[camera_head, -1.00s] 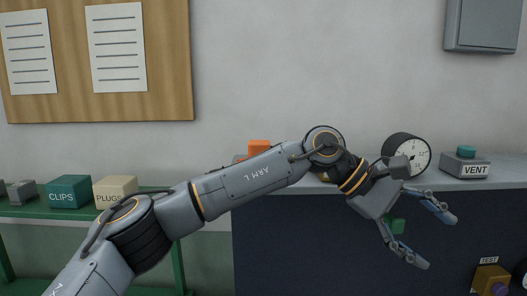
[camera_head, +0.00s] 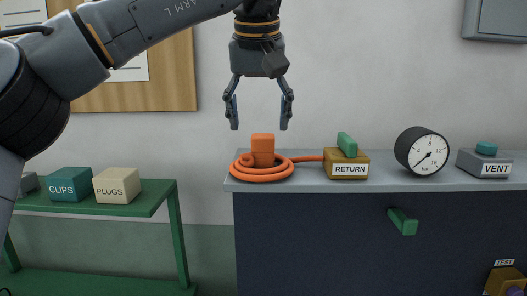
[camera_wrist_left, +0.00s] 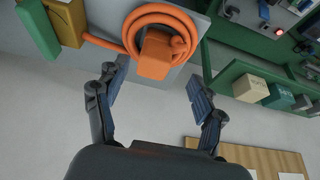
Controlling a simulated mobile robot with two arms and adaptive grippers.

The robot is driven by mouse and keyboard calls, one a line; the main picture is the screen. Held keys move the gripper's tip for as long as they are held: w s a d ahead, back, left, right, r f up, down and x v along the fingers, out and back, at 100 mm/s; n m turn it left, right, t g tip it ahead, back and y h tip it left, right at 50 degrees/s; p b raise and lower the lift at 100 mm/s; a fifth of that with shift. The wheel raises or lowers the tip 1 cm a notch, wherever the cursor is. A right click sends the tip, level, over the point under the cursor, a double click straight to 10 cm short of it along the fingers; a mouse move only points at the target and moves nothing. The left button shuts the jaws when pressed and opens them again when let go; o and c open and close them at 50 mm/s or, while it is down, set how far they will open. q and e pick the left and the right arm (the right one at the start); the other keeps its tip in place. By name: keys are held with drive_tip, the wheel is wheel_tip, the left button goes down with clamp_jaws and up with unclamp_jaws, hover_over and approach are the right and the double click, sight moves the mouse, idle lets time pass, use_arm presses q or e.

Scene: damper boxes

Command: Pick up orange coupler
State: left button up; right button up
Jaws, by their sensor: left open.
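The orange coupler (camera_head: 263,149) is a small block standing upright within a coiled orange hose (camera_head: 262,173) on the grey counter. It also shows in the left wrist view (camera_wrist_left: 155,55), ahead of the fingers. My left gripper (camera_head: 259,128) points down with its fingers spread, directly above the coupler in the head view. It is open and empty, and its fingertips sit just above the coupler's top in the picture. In the left wrist view the left gripper (camera_wrist_left: 158,80) shows a finger to each side. My right gripper is not in view.
The hose runs right to the yellow RETURN box (camera_head: 347,168) with a green handle (camera_head: 347,145). A round gauge (camera_head: 421,152) and the VENT box (camera_head: 484,163) stand further right. Left of the counter (camera_head: 400,181), a green table (camera_head: 150,196) holds the CLIPS (camera_head: 70,185) and PLUGS (camera_head: 117,186) boxes.

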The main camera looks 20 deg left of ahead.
sight(263, 136)
use_arm(q)
drive_tip(key=shift+x, duration=0.85)
drive_tip(key=shift+w+f+p, duration=0.35)
drive_tip(key=shift+p, duration=0.15)
drive_tip(key=w+f, duration=0.1)
drive_tip(key=w+f+p, duration=0.1)
drive_tip(key=f, duration=0.1)
drive_tip(key=shift+w, duration=0.1)
drive_tip(key=shift+w+a+f, duration=0.15)
drive_tip(key=shift+f, duration=0.3)
drive_tip(key=shift+c, duration=0.4)
drive_tip(key=shift+r, duration=0.1)
drive_tip(key=c, duration=1.3)
drive_tip(key=shift+r, duration=0.1)
